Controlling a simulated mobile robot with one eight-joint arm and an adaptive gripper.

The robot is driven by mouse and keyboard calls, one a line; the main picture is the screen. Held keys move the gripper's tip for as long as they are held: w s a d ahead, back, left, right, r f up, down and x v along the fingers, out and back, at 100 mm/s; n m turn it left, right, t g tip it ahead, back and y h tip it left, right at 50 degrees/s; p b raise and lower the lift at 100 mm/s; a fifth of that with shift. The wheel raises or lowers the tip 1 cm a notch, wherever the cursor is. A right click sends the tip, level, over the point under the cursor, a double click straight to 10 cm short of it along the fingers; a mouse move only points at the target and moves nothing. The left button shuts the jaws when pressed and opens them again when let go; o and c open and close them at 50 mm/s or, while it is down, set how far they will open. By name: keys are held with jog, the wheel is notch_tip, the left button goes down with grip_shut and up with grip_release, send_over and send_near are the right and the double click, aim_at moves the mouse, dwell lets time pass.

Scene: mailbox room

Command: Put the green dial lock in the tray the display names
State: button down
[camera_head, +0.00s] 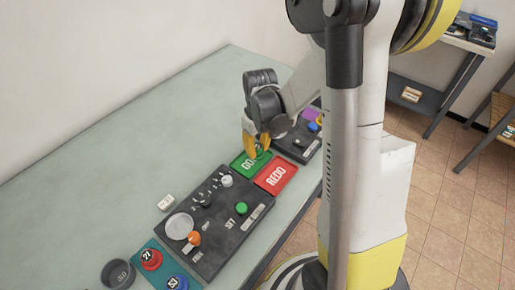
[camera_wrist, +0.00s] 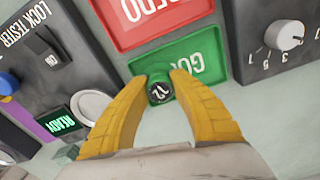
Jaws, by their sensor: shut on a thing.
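My gripper (camera_head: 256,150) is shut on the green dial lock (camera_wrist: 159,88), a green body with a black numbered dial, between its yellow fingers (camera_wrist: 148,92). The lock is at the edge of the green tray (camera_wrist: 195,60), whose lettering begins "GO". I cannot tell whether the lock touches the tray floor. In the head view the fingers mostly hide it over the green tray (camera_head: 238,164). The red REDO tray (camera_head: 275,175) lies beside the green one. The lock tester (camera_wrist: 45,45) has a display (camera_wrist: 66,123) that reads READY.
A dark panel (camera_head: 225,228) with a white dial, a green button and an orange knob stands nearer. A red lock (camera_head: 151,259) and a blue lock (camera_head: 177,283) sit on a teal base (camera_head: 150,282) by a dark round cup (camera_head: 118,273). The table's left side is clear.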

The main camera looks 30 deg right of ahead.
jog(key=shift+f, duration=0.2)
jog(key=c, duration=0.9)
grip_release()
jog(key=shift+r, duration=0.1)
jog(key=shift+r+p, duration=2.2)
jog(key=shift+r, duration=0.75)
